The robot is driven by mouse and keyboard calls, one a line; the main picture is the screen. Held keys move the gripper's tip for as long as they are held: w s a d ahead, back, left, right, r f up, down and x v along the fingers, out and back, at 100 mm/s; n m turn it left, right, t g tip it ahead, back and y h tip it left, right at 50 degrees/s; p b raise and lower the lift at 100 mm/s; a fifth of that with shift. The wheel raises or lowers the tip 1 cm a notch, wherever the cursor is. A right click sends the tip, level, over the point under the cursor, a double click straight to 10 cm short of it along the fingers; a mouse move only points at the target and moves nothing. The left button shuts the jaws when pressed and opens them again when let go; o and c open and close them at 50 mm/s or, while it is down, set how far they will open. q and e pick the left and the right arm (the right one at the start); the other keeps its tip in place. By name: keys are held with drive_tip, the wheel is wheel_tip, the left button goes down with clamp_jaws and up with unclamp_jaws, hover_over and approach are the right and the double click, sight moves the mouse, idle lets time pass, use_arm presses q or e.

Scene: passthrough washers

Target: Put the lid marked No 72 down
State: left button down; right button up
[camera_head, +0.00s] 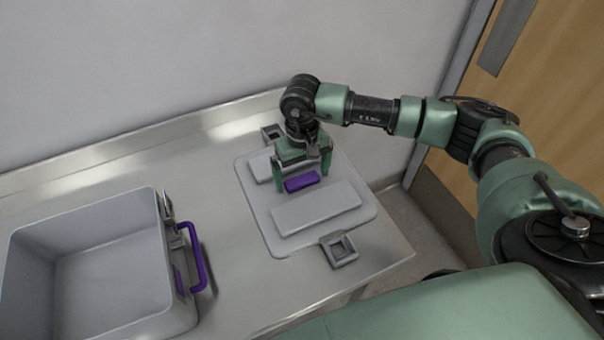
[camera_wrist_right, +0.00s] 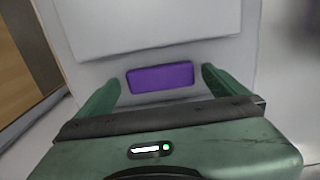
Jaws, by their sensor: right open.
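The lid (camera_head: 258,212) is a light grey plate with rounded corners, two raised panels and a purple grip block (camera_head: 302,181) in its middle. It lies flat on the steel counter, right of the bin. The lid also shows in the right wrist view (camera_wrist_right: 84,58), with the purple block (camera_wrist_right: 160,78) between my fingers. No number is readable on it. My right gripper (camera_head: 303,183) is open, with one finger on each side of the block and a gap visible to each finger in the wrist view. My left gripper is not in view.
An open grey bin (camera_head: 90,262) with a purple handle (camera_head: 198,258) stands at the left of the counter (camera_head: 225,275). Square grey latches (camera_head: 340,250) sit at the lid's near and far edges. The wall runs behind; a wooden door (camera_head: 545,90) is at the right.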

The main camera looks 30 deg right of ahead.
sight(302, 179)
wheel_tip(302, 179, up, 12)
drive_tip(key=b, duration=0.3)
